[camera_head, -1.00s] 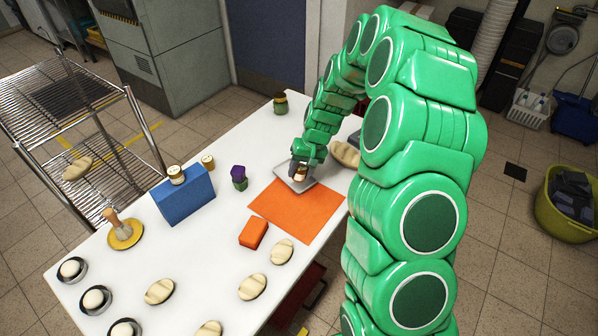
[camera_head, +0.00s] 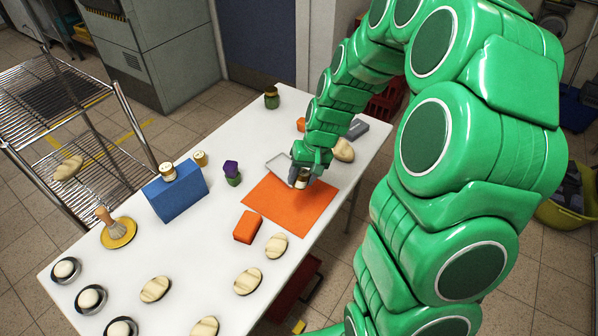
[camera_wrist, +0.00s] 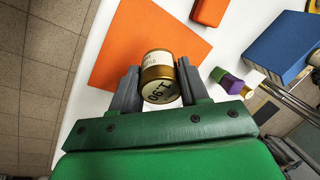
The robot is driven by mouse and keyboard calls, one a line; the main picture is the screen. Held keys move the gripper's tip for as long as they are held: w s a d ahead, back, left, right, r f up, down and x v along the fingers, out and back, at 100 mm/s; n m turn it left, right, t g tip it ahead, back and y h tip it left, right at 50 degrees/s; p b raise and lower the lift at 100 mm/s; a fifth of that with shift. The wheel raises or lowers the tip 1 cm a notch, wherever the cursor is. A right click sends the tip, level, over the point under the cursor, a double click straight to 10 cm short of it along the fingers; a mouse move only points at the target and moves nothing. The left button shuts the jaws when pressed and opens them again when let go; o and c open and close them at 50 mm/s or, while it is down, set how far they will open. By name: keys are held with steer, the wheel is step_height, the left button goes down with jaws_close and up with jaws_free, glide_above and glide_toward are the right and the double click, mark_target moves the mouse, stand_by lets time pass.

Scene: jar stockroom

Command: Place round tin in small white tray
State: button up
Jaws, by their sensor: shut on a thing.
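A round gold tin with a pale label (camera_wrist: 158,77) is held between the two fingers of my gripper (camera_wrist: 160,92). In the head view my gripper (camera_head: 300,178) is shut on it, above the far corner of the orange mat. Whether the tin touches the mat is hard to tell. The small pale tray (camera_head: 277,163) lies just beyond and left of my gripper, partly hidden by it. The visible part of the tray looks empty. The tray does not show in the wrist view.
A blue block (camera_head: 176,196) with a small jar on top stands at left. A pale oval lump (camera_head: 344,150) lies right of my gripper.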

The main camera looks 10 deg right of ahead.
steer(key=shift+w+a+f+n+t+h, duration=0.1)
steer(key=shift+w+n+t+h, duration=0.3)
steer(key=shift+w+n+h, duration=0.55)
steer(key=w+n, duration=0.1)
steer(key=n, duration=0.1)
steer(key=t, duration=0.1)
glide_toward(286, 170)
steer(key=shift+s+a+f+n+h, duration=0.2)
steer(key=shift+a+f+n+h, duration=0.2)
steer(key=shift+f, duration=0.15)
steer(key=shift+w+f, duration=0.8)
steer(key=shift+f, duration=1.65)
steer(key=o, duration=0.9)
steer(key=shift+f, duration=0.1)
